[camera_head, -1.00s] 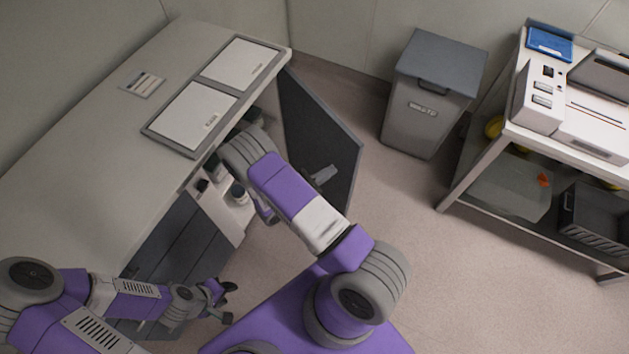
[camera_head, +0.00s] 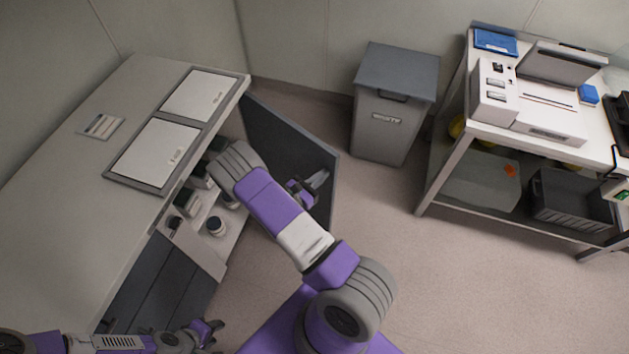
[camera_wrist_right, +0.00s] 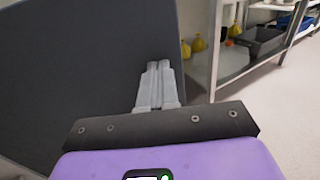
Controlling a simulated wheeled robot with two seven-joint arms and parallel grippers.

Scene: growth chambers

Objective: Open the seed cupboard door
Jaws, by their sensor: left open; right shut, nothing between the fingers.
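The seed cupboard door (camera_head: 283,140), a dark grey panel, stands wide open, swung out from the far end of the white cupboard. My right gripper (camera_head: 318,181) is shut and empty beside the door's inner face, near its free edge. In the right wrist view its pale fingers (camera_wrist_right: 157,86) lie together in front of the dark door panel (camera_wrist_right: 95,70); I cannot tell whether they touch it. My right arm hides part of the cupboard opening and of the door. My left gripper (camera_head: 216,331) is open and empty, low in front of the cupboard.
Small jars (camera_head: 215,225) with dark lids stand on a pale shelf (camera_head: 200,246) inside the cupboard. A grey waste bin (camera_head: 385,120) stands beyond the door. A bench (camera_head: 450,165) with equipment stands at the right. The floor between door and bench is clear.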

